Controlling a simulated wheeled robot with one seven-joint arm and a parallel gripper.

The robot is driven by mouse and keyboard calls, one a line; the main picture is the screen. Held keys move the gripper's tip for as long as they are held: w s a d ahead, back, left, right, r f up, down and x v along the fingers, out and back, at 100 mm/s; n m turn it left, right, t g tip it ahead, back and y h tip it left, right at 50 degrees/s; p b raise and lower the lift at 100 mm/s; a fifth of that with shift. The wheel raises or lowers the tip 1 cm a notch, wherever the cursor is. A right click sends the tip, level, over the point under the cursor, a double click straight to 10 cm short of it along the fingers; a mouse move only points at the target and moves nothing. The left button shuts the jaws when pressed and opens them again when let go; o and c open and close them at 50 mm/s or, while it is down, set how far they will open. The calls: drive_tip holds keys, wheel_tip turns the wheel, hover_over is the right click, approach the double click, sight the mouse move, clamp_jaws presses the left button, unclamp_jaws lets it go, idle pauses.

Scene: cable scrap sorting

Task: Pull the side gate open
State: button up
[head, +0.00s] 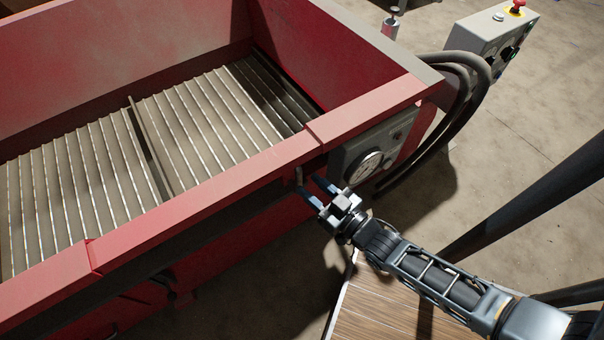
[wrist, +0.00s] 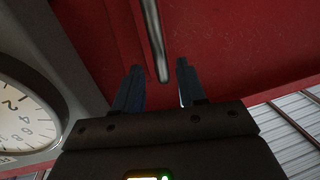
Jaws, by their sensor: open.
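The red side gate (head: 205,195) appears to be the long rail section between two seams on the near side of the red bin. A short metal handle (head: 299,175) stands out from the red side near the gate's right end. In the wrist view a thin metal bar (wrist: 154,40), likely this handle, comes down between the fingers against the red panel. My gripper (head: 313,187) is open at the handle. In the wrist view its two dark fingers (wrist: 158,68) stand on either side of the bar, with gaps. Whether the bar is fully between them in depth is unclear.
A round dial gauge (head: 364,166) on a grey panel sits just right of my gripper; it also shows in the wrist view (wrist: 22,115). Thick black cables (head: 470,85) hang at the bin's corner. A control box (head: 490,40) has a red button. Slatted bars (head: 85,185) line the bin.

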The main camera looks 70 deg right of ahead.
sight(301, 178)
drive_tip(key=shift+x, duration=2.55)
clamp_jaws()
